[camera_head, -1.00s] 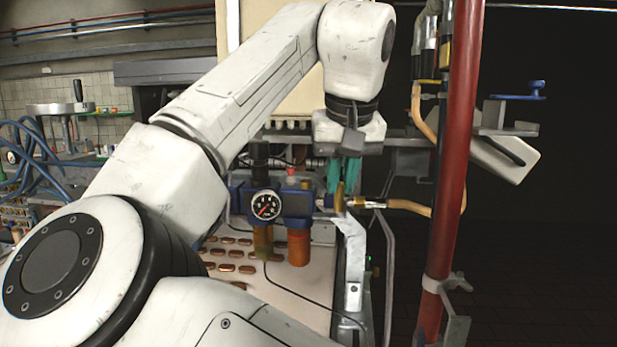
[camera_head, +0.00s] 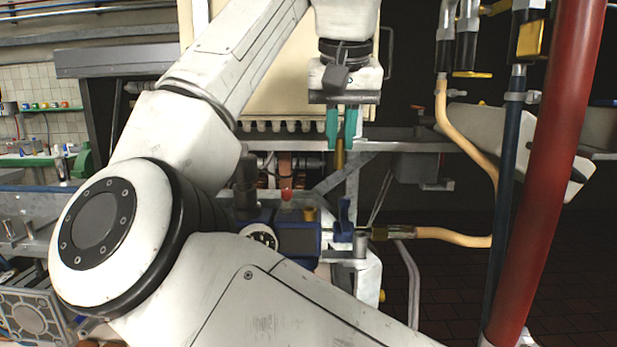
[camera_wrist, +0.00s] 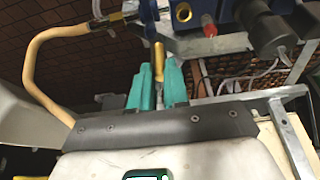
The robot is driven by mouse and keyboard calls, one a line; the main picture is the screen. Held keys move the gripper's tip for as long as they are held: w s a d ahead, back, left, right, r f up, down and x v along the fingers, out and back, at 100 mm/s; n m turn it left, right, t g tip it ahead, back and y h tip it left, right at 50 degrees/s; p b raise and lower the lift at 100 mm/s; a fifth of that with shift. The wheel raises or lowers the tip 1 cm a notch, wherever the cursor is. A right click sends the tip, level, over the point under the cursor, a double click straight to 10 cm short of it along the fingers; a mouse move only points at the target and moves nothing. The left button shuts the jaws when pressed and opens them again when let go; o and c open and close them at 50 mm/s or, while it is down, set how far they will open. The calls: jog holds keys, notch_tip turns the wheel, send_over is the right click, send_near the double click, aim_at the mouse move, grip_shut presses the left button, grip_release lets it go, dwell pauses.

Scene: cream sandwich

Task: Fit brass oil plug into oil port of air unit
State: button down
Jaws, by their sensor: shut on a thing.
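The brass oil plug (camera_head: 339,153) hangs below the teal fingertips of my gripper (camera_head: 340,140), which is shut on it. The plug looks upright. The blue air unit (camera_head: 298,241) stands lower and to the left, partly hidden by my arm. A brass fitting (camera_head: 310,214) on its top looks like the oil port. In the wrist view, the plug (camera_wrist: 158,60) sits between the fingers (camera_wrist: 158,78), apart from the unit (camera_wrist: 225,12). A brass ring (camera_wrist: 183,12) shows there on the unit's blue body. The plug's upper part is hidden by the fingers.
A red knob (camera_head: 287,193) and a dark cylinder (camera_head: 245,183) rise from the unit. A blue valve handle (camera_head: 344,222) stands right of it. A tan hose (camera_head: 452,237) and a red pipe (camera_head: 548,170) are farther right. A grey rail (camera_head: 400,146) crosses behind the plug.

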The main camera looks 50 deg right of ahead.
jog(key=w+f, duration=0.2)
jog(key=w+a+f, duration=0.1)
jog(key=w+f, duration=0.1)
jog(key=f, duration=0.1)
jog(key=shift+w+a+p, duration=0.1)
jog(key=shift+p, duration=0.3)
jog(key=shift+w+a+f+p, duration=0.15)
jog(key=shift+f+p, duration=0.1)
jog(key=shift+f, duration=0.45)
jog(key=shift+w+d+f+p, duration=0.1)
jog(key=shift+f+p, duration=0.2)
jog(key=shift+f, duration=0.4)
jog(key=shift+w+a+f+p, duration=0.15)
jog(key=shift+f+p, duration=0.1)
jog(key=shift+f, duration=0.45)
jog(key=c, duration=1.1)
grip_release()
jog(key=shift+d, duration=0.1)
jog(key=b+v, duration=0.2)
jog(key=v, duration=1)
